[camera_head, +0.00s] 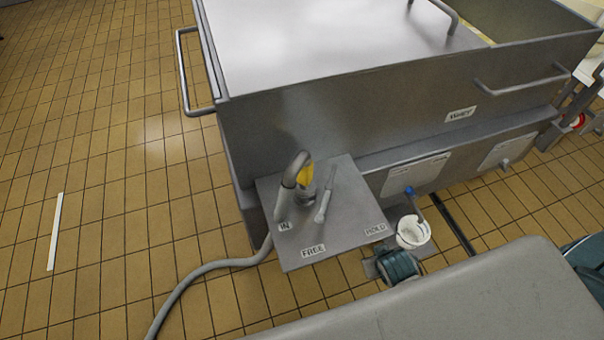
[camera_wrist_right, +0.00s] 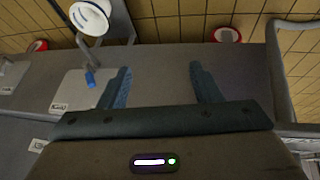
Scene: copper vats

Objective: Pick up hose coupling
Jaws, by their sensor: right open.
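A grey bent hose end with a yellow part (camera_head: 306,176) stands on a small metal shelf (camera_head: 340,235) on the vat's near side. It looks like the hose coupling, but I cannot tell exactly where the coupling starts. A slim metal lever (camera_head: 326,206) is beside it to the right. The shelf bears the labels IN, FREE and HOLD. My right gripper (camera_wrist_right: 160,70) shows in the right wrist view, with its two blue-grey fingers apart and nothing between them. The coupling cannot be made out in that view.
A large steel vat (camera_head: 350,110) with side handles fills the back. A grey hose (camera_head: 205,270) runs over the tiled floor on the left. The left floor is mostly clear.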

